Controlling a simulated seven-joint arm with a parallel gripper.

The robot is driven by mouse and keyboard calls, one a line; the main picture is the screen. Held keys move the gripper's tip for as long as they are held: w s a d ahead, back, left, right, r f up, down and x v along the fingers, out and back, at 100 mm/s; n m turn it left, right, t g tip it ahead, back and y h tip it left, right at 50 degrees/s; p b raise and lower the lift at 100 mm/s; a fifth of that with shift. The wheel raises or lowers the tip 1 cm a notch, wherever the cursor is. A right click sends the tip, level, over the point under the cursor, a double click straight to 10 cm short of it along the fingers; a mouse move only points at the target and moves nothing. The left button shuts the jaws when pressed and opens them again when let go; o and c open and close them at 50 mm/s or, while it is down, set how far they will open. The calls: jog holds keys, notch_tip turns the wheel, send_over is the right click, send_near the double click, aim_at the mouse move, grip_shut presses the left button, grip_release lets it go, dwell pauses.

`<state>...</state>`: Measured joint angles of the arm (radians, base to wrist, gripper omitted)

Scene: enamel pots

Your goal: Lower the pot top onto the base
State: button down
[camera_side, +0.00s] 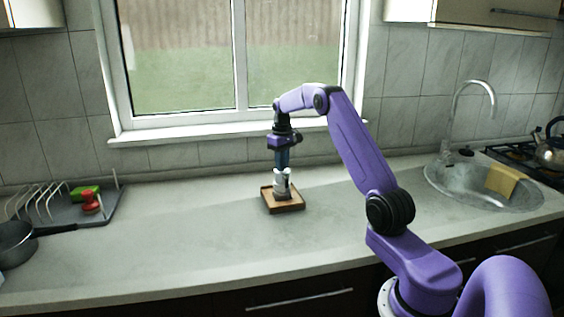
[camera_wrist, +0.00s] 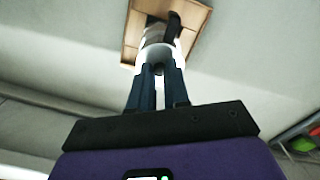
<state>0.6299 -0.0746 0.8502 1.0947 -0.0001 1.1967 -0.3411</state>
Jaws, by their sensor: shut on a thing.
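My gripper (camera_side: 282,166) points straight down over the wooden tray (camera_side: 268,204). In the wrist view its two dark blue fingers (camera_wrist: 160,80) are shut on a white piece, the pot top (camera_wrist: 153,54). In the side view the white pot top (camera_side: 282,178) is at the fingertips, low over the tray. A greyish pot base (camera_wrist: 154,33) shows just beyond the white piece in the wrist view, partly hidden by it. I cannot tell whether top and base touch. A dark part (camera_wrist: 174,26) stands out beside them.
The counter around the tray is clear. A dish rack (camera_side: 50,205) with a green and a red item stands at the left, with a dark pan (camera_side: 15,240) in front. A sink (camera_side: 470,190) with a yellow cloth is at the right. The window wall is behind.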

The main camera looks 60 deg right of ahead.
jog(key=shift+f, duration=0.45)
jog(key=c, duration=1)
grip_release()
jog(key=shift+r, duration=8.65)
jog(key=shift+a, duration=0.1)
